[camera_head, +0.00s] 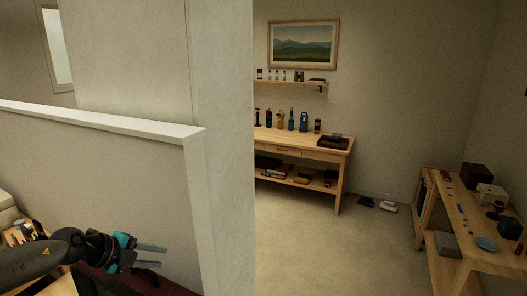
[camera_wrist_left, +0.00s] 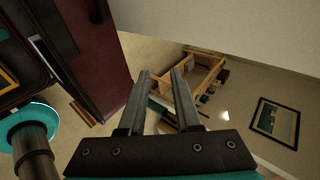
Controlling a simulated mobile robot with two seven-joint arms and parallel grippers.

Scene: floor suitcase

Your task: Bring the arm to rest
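My left arm comes in from the lower left of the head view. Its gripper (camera_head: 150,256) points right, in front of the low white partition wall. The two grey fingers are apart with nothing between them. The wrist view also shows the fingers (camera_wrist_left: 162,88) apart and the gap empty. My right arm and gripper are in neither view.
A low partition (camera_head: 100,145) meets a thick wall (camera_head: 222,140) right of my gripper. A dark red surface (camera_wrist_left: 95,45) lies left in the wrist view. Beyond stand a workbench (camera_head: 310,150) with bottles and a wooden table (camera_head: 470,215). The floor (camera_head: 320,245) between is open.

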